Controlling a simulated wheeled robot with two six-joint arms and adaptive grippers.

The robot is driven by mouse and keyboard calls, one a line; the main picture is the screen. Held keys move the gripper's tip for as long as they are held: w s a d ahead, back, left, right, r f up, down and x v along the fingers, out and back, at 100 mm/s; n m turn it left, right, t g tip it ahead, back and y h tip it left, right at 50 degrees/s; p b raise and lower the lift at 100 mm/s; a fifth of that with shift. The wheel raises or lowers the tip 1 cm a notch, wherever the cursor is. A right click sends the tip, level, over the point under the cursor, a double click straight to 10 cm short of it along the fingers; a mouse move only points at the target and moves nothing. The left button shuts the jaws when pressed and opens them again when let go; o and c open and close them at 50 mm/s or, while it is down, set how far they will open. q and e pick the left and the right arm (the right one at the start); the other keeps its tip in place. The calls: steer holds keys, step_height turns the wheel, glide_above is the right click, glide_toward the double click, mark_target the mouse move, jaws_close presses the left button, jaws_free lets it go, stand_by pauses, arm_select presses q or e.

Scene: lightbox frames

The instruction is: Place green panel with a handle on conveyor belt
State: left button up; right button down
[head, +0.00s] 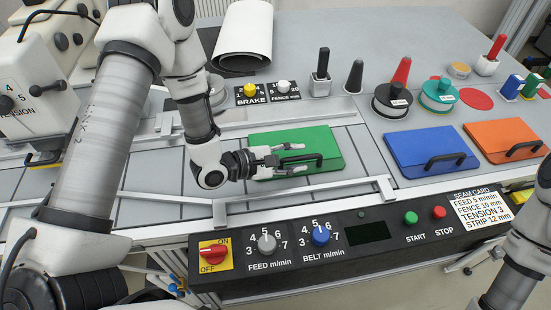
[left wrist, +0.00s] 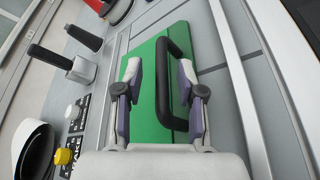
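The green panel (head: 318,136) lies flat on the grey segmented conveyor belt (head: 210,190), between the back and front metal rails. Its black handle (head: 313,161) stands up near the front edge. My left gripper (head: 304,157) is over the panel with its fingers open. In the left wrist view, the fingers (left wrist: 159,69) are spread over the green panel (left wrist: 149,60), with the black handle (left wrist: 168,95) between them, closer to the right finger. I cannot tell whether a finger touches the handle. My right gripper is out of view; only part of that arm shows.
A blue panel (head: 415,145) and an orange panel (head: 495,135) with handles lie to the right. Tape reels (head: 391,102), stamps and cones stand behind. The control box (head: 375,235) with knobs runs along the front. A sewing machine (head: 40,90) stands at the left.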

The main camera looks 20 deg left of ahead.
arm_select(q)
steer(key=v, duration=0.9)
steer(key=shift+s+a+r, duration=0.1)
steer(key=shift+a+r, duration=0.05)
steer(key=shift+r, duration=0.05)
steer(key=shift+s+a, duration=0.25)
steer(key=shift+s, duration=0.15)
stand_by(1.0)
